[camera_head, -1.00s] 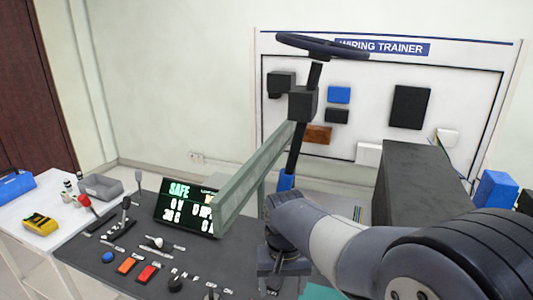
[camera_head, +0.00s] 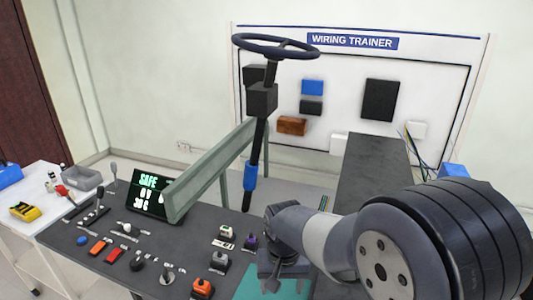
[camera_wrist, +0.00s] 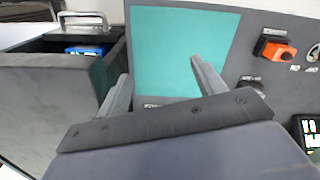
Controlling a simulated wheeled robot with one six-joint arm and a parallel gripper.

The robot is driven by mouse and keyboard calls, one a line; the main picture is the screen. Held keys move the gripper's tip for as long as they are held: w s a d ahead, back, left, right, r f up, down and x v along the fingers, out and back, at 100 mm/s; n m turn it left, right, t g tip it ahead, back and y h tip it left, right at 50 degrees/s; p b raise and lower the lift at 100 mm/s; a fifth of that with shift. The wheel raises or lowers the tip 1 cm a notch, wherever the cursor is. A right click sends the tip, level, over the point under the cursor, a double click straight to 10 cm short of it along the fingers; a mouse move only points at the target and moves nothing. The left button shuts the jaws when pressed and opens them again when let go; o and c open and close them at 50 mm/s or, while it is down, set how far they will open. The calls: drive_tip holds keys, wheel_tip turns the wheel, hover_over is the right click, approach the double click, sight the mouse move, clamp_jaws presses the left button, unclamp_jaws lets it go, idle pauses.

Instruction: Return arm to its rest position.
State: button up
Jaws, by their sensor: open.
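My gripper (camera_wrist: 160,85) shows in the wrist view with its two grey fingers spread apart and nothing between them. It is over a teal mat (camera_wrist: 185,45) on the dark panel. In the head view my arm comes in from the lower right, and the wrist end is low beside the teal mat (camera_head: 270,284); the fingertips are hard to make out there.
A steering wheel (camera_head: 275,47) on a column and a green-grey beam (camera_head: 218,170) rise behind the panel. A dark box (camera_head: 375,170) stands behind my arm; in the wrist view an open drawer (camera_wrist: 50,85) holds a blue item. Switches and a lit screen (camera_head: 150,193) lie left.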

wheel_tip(320, 180, down, 10)
idle(0.5)
